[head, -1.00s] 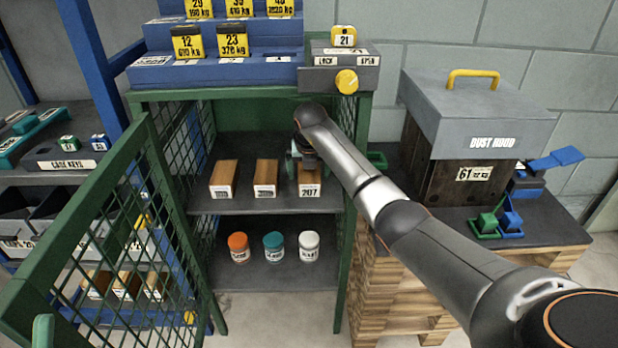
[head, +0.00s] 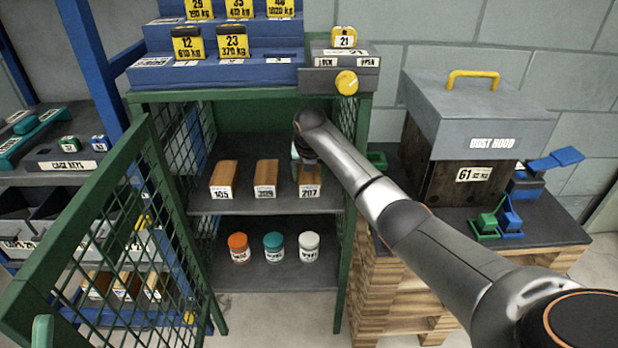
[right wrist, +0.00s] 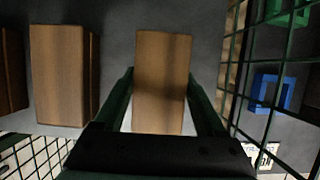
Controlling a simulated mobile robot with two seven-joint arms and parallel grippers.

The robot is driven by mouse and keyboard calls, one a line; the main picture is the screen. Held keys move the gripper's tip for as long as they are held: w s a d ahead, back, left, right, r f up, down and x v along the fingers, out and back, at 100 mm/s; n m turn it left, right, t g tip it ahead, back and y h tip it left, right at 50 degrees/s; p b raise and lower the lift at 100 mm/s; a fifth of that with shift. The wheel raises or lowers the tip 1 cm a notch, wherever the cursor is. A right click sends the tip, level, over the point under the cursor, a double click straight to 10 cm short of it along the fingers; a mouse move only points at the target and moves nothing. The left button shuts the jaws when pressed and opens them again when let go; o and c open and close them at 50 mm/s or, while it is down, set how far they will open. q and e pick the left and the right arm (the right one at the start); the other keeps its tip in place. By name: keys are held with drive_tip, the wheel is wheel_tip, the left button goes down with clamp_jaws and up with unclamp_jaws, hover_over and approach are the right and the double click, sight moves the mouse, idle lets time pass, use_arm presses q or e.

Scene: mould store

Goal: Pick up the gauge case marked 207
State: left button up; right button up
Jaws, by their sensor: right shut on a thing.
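The gauge case marked 207 (head: 309,181) is a brown wooden block with a white label, the rightmost of three on the cage's upper shelf. My right gripper (head: 306,160) reaches in from the right and is shut on it from above, its fingertips partly hidden by my arm. In the right wrist view the case (right wrist: 162,75) lies between the two fingers (right wrist: 160,100). I cannot tell whether it is clear of the shelf. Cases 105 (head: 223,180) and 309 (head: 266,180) stand to its left.
The green mesh cage door (head: 100,240) stands open at left. Jars, including an orange-lidded one (head: 239,248), stand on the lower shelf. The cage's mesh side wall (right wrist: 235,80) is close to the right of the gripper. A dust hood (head: 490,115) stands at right.

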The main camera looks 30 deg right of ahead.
clamp_jaws()
drive_tip(key=shift+r, duration=0.1)
drive_tip(key=shift+r, duration=0.15)
idle(0.5)
